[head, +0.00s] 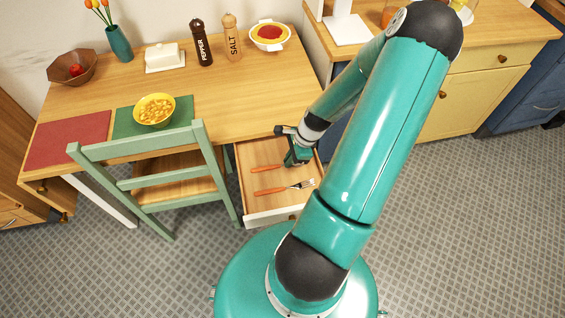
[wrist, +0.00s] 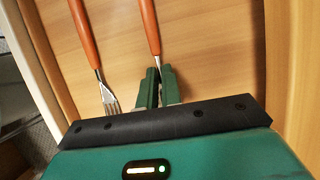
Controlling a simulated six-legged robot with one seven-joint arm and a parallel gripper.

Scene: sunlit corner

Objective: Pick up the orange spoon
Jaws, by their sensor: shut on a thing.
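The orange spoon (head: 265,169) lies in the open drawer under the table, its orange handle pointing left in the head view. In the wrist view the spoon's handle (wrist: 150,28) runs down to a metal neck between my fingers. Its bowl is hidden behind my gripper. My gripper (head: 292,163) is low inside the drawer. In the wrist view my gripper's green fingers (wrist: 157,78) are closed around the spoon's neck. I cannot tell whether the spoon is lifted off the drawer floor.
An orange-handled fork (head: 285,188) lies beside the spoon, nearer the drawer front (head: 272,216). It shows close left of my fingers in the wrist view (wrist: 83,35). The drawer walls enclose my gripper. A green chair (head: 150,183) stands left of the drawer. The tabletop (head: 225,92) is above.

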